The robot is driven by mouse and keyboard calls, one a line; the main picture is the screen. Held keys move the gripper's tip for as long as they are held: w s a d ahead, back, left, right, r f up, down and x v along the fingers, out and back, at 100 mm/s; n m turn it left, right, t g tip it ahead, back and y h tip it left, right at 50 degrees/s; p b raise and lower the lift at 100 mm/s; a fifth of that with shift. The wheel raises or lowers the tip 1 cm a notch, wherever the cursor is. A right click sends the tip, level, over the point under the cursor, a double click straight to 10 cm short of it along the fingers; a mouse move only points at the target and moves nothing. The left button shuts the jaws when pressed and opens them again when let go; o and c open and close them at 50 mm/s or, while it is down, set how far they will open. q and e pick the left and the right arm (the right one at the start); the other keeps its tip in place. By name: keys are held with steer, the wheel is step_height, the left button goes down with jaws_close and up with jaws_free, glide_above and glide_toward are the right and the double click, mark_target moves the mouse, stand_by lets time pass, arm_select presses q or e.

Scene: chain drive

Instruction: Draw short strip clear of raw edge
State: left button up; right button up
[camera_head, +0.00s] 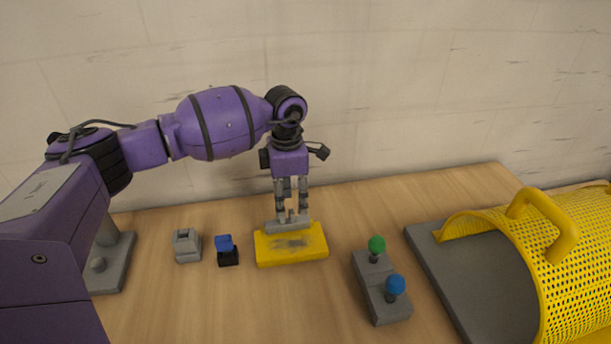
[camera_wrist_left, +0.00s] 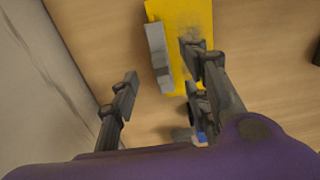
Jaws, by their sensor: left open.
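A flat yellow block (camera_head: 290,259) with a dark smudge on top lies on the wooden table. A short grey strip (camera_head: 272,228) lies along its back edge; in the left wrist view the strip (camera_wrist_left: 157,58) sits at the edge of the yellow block (camera_wrist_left: 192,14). My left gripper (camera_head: 291,216) points down over the strip. In the left wrist view its fingers (camera_wrist_left: 162,75) are wide apart, one on each side of the strip, with nothing held. Whether the fingertips touch the block is unclear. My right gripper is out of view.
A grey block (camera_head: 187,246) and a blue-and-black switch (camera_head: 226,251) stand left of the yellow block. A grey box with green and blue knobs (camera_head: 382,290) stands right. Beyond it, a yellow mesh guard (camera_head: 580,270) arches over a dark plate (camera_head: 470,275). A wall runs behind.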

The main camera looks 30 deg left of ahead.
mark_target(290, 211)
arm_select(q)
steer(key=shift+w, duration=0.15)
steer(key=shift+f, duration=0.3)
steer(key=f, duration=0.6)
steer(key=shift+s, duration=0.25)
steer(key=shift+f, duration=0.4)
steer(key=shift+c, duration=1.1)
steer(key=c, duration=0.9)
jaws_close()
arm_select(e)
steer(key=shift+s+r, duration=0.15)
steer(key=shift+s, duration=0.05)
